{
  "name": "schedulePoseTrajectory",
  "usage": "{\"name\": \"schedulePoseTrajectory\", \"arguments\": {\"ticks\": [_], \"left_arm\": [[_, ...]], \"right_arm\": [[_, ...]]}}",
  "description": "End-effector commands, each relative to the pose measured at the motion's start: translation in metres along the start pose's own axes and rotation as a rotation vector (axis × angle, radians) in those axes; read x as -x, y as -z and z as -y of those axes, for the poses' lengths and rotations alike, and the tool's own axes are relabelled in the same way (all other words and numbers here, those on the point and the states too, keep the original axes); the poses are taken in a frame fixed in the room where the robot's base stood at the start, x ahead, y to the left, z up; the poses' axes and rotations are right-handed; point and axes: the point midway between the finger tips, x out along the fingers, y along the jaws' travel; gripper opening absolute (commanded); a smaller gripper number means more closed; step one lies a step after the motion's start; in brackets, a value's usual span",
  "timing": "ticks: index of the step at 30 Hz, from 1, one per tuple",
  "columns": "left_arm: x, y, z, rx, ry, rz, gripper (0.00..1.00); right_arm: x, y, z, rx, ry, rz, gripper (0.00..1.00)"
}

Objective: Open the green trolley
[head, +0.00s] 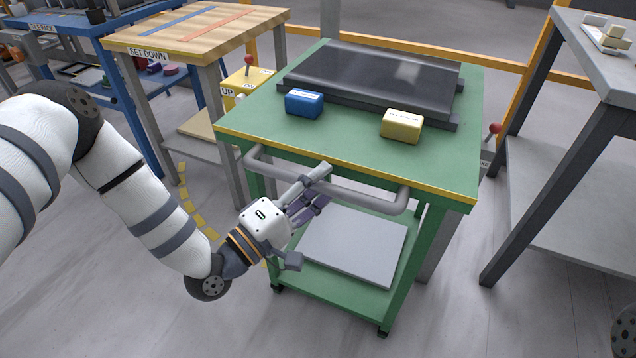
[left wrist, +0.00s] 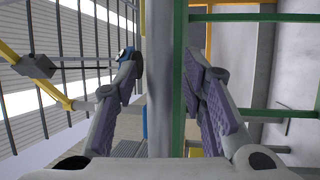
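The green trolley (head: 350,149) stands in front of me, with a yellow front edge and a grey tubular handle (head: 375,198) along its near side. My left gripper (head: 318,182) is at the middle of the handle. In the left wrist view the handle bar (left wrist: 162,80) runs upright between the two spread fingers (left wrist: 162,70), and light gaps show beside it, so the gripper looks open around the bar. Whether a finger touches the bar I cannot tell. My right gripper is not in view.
On the trolley top are a blue block (head: 304,104), a yellow block (head: 401,126) and a dark slab (head: 375,75). A grey plate (head: 352,245) lies on its lower shelf. A "SET DOWN" wooden table (head: 190,32) stands left and a grey table (head: 585,60) right. Red-knobbed levers (head: 494,128) flank the trolley.

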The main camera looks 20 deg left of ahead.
Motion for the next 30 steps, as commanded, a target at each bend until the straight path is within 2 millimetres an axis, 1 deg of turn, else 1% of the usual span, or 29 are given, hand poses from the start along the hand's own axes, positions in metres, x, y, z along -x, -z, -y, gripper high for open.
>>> {"name": "schedulePoseTrajectory", "arguments": {"ticks": [2,5,12,16,18,21,30], "left_arm": [[0.003,0.0,0.0,0.0,0.001,0.0,0.38],[0.018,0.0,0.001,0.0,0.003,-0.001,0.38],[0.083,0.001,0.001,0.001,0.005,-0.003,0.38],[0.108,0.0,0.001,0.001,0.003,-0.001,0.38],[0.115,0.0,0.001,0.001,0.002,-0.001,0.38],[0.12,0.0,0.0,0.0,0.0,0.0,0.38],[0.12,0.0,0.0,0.0,0.0,0.0,0.38]], "right_arm": [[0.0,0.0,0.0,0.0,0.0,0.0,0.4],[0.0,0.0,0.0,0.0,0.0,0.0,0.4],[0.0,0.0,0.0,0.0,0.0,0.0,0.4],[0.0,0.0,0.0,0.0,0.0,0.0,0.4],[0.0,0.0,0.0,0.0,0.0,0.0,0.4],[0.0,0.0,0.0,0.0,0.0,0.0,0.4],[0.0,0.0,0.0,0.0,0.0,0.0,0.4]]}}
